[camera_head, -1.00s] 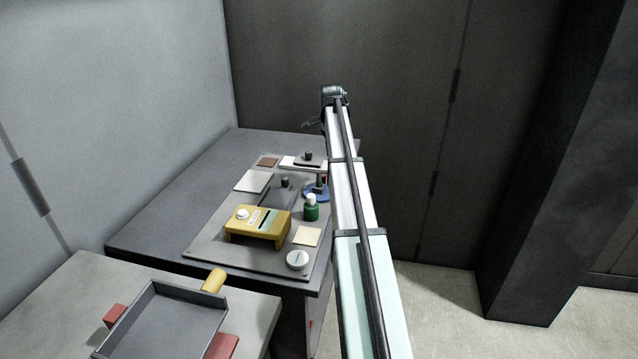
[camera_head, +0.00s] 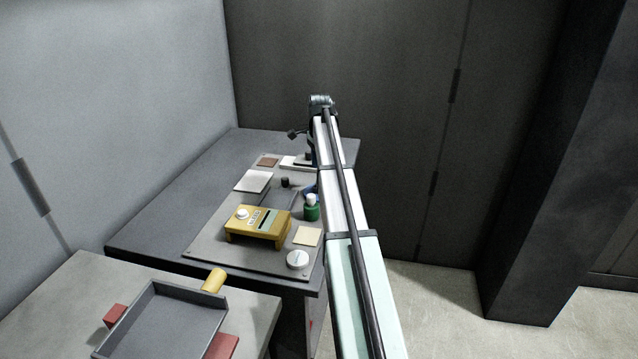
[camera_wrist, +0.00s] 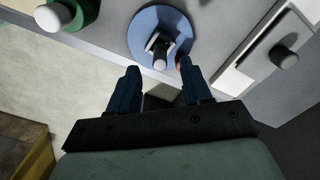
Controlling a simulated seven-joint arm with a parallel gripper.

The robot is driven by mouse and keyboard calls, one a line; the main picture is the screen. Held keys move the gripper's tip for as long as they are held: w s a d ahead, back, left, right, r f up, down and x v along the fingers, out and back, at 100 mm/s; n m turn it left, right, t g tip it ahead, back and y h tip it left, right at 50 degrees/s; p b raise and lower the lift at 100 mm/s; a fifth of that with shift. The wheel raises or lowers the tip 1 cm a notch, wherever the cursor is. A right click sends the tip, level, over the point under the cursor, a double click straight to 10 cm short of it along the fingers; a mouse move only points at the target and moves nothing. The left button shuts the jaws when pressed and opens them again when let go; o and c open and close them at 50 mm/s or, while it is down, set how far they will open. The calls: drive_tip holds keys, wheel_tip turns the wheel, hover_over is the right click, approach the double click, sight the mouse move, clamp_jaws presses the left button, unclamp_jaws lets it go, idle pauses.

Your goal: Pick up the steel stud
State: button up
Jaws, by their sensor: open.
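I cannot tell how far above the post the fingers are. A small reddish bit shows by the right fingertip. In the head view the blue base (camera_head: 309,190) is mostly hidden behind my arm, and so is the post.
A white plate with a dark knob (camera_wrist: 283,57) lies on the other side. A yellow box (camera_head: 258,224), a pale square and a round white piece share the grey board (camera_head: 205,248).

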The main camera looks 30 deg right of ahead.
drive_tip(key=shift+f, duration=2.8)
clamp_jaws()
